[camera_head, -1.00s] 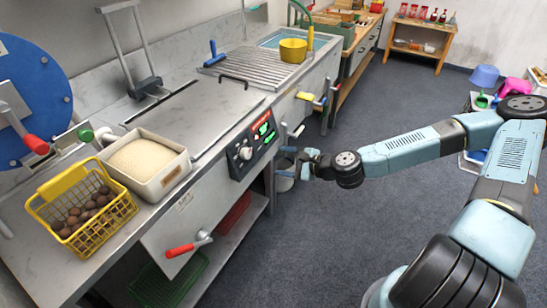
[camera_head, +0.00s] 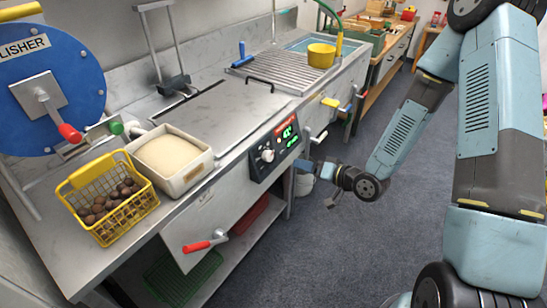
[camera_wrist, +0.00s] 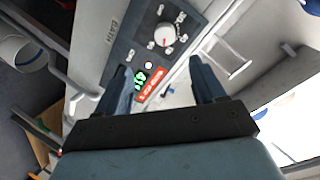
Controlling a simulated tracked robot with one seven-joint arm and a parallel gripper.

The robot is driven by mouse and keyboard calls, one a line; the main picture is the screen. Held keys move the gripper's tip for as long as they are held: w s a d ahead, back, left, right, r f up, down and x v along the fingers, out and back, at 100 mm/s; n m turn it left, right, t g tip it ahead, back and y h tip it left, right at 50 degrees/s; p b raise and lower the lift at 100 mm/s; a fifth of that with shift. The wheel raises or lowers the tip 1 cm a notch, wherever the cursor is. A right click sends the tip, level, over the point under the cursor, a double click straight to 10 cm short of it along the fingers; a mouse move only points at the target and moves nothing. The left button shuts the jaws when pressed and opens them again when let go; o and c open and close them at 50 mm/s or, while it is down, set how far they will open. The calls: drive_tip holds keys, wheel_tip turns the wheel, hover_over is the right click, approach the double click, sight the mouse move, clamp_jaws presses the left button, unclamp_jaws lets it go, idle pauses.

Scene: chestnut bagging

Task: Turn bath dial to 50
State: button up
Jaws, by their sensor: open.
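The bath dial (camera_head: 267,155) is a white round knob on a dark control panel (camera_head: 258,170) on the front of the metal counter. A lit green display (camera_head: 287,132) sits beside it; its digits are too small to read surely. My gripper (camera_head: 306,167) is in front of the counter, just right of the panel, apart from the dial. In the wrist view the dial (camera_wrist: 166,33) shows on the panel, with a scale around it, beyond the gap between the fingers. My gripper (camera_wrist: 158,72) is open and empty there. The green display (camera_wrist: 140,80) shows close to the left finger.
A yellow basket (camera_head: 75,182) of chestnuts and a white bin (camera_head: 190,176) stand on the counter left of the panel. A red-handled lever (camera_head: 200,246) juts from the front below. A yellow pot (camera_head: 321,55) stands on the ribbed drainer. The floor (camera_head: 300,250) ahead is open.

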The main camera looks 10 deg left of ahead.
sight(271, 156)
drive_tip(key=shift+n, duration=0.3)
drive_tip(key=x, duration=1.3)
drive_tip(key=shift+w+a+r, duration=0.2)
drive_tip(key=shift+a+r, duration=0.05)
drive_tip(key=shift+a, duration=0.2)
drive_tip(key=c, duration=1.1)
drive_tip(key=shift+o, duration=0.2)
drive_tip(key=shift+d, duration=0.1)
